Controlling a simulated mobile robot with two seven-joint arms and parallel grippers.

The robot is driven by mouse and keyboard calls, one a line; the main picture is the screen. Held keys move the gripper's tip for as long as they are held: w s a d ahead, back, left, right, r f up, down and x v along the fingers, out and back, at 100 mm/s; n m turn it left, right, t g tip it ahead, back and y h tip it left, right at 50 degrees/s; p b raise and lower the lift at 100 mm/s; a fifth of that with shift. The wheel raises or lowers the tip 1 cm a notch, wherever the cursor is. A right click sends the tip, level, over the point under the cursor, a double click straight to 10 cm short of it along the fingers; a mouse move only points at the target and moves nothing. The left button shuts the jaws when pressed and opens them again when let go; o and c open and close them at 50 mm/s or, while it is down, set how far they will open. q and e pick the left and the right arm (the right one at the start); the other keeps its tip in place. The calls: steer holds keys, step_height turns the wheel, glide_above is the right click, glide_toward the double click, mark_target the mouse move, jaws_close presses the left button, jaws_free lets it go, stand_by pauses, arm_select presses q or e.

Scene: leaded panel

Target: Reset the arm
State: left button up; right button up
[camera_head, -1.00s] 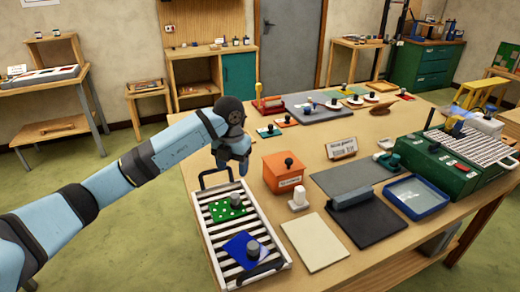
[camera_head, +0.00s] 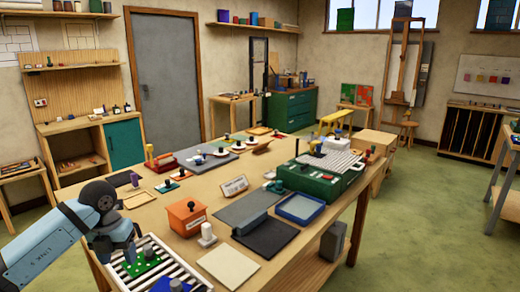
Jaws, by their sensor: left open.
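My left arm comes in from the lower left in the head view. Its gripper (camera_head: 129,255) points down at the near left end of the workbench, over the slatted tray (camera_head: 172,262). A green piece with white dots (camera_head: 143,268) lies in the tray just by the gripper, and a blue piece (camera_head: 168,284) lies nearer, cut by the bottom edge. Whether the fingertips touch anything is hard to see. The gripper appears empty. My right gripper is not in view.
An orange box (camera_head: 187,218), a cream tile (camera_head: 228,266), a dark board (camera_head: 266,238), a blue-rimmed tray (camera_head: 300,208) and a green machine (camera_head: 318,182) stand on the workbench (camera_head: 165,207). Open floor (camera_head: 430,235) lies to the right.

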arm_select(q)
steer(key=s+d+f+m+t+h, duration=0.1)
steer(key=s+d+f+m+h, duration=0.15)
steer(key=d+h, duration=1)
steer(key=s+d+r+n+t+h, duration=0.55)
steer(key=d+r+t, duration=0.2)
steer(key=d, duration=0.35)
steer(key=a+r+n+t+y, duration=0.1)
steer(key=a+n+t+y, duration=0.7)
steer(key=n+t, duration=0.6)
steer(key=s+a+f+n+g+y, duration=0.65)
steer(key=f+n+y, duration=0.4)
steer(key=n, duration=0.25)
steer(key=s+f+n+g, duration=0.2)
steer(key=s+f+g, duration=0.35)
steer(key=s, duration=0.45)
steer(key=s+f+n+g, duration=0.1)
steer(key=s+f+g, duration=0.5)
steer(key=s, duration=0.4)
steer(key=w+d+f+t+h+p, duration=0.3)
steer(key=w+d+t+p, duration=0.2)
steer(key=p, duration=0.4)
steer(key=shift+w+d+f+m+t+p, duration=0.2)
steer(key=shift+w+d+m+t+p, duration=0.2)
steer(key=shift+t, duration=0.25)
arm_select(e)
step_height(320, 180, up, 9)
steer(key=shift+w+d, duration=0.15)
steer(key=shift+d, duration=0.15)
